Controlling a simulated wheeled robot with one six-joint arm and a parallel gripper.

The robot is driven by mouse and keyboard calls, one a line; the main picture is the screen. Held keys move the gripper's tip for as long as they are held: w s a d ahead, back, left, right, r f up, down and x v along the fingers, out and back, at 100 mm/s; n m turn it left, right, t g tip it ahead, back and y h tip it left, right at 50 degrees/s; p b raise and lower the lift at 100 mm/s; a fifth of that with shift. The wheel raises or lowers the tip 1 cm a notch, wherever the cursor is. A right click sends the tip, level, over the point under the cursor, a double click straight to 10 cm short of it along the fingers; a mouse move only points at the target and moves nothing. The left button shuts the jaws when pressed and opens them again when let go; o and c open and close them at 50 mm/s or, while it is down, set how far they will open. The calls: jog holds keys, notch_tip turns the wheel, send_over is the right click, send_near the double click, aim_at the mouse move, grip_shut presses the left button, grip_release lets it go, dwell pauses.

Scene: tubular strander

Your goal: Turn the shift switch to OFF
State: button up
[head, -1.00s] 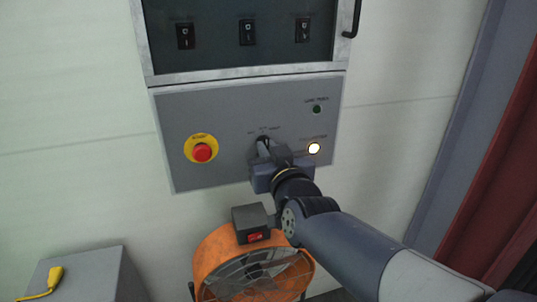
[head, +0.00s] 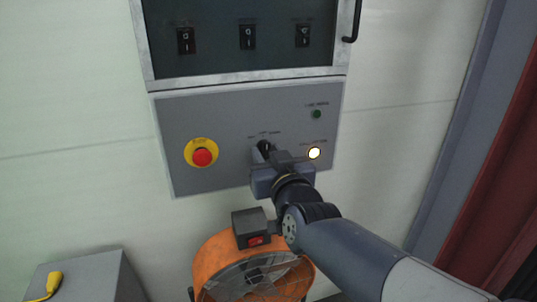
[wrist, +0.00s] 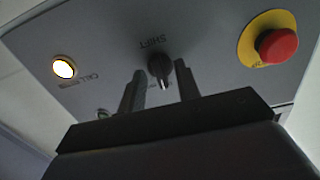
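The shift switch is a black rotary knob (head: 265,147) in the middle of the grey control panel (head: 225,125). In the wrist view the knob (wrist: 160,67) sits below an upside-down SHIFT label, with its white mark toward the picture's bottom. My gripper (head: 270,156) is at the knob. In the wrist view its two fingers (wrist: 158,80) stand one on each side, with narrow gaps visible, so it looks open around or just in front of the knob. The exact depth is unclear. The position labels are too small to read.
A red emergency button (head: 202,157) on a yellow ring is left of the knob. A lit lamp (head: 314,153) is to the right, with a dark green lamp (head: 317,114) above it. Rocker switches (head: 247,37) are higher up. An orange fan (head: 215,262) stands below.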

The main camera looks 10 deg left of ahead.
jog(key=v, duration=1)
jog(key=shift+s+p, duration=0.3)
jog(key=shift+p, duration=0.15)
jog(key=shift+d, duration=0.1)
jog(key=x, duration=1.1)
jog(key=shift+b, duration=0.4)
jog(key=shift+d, duration=0.1)
jog(key=shift+s, duration=0.1)
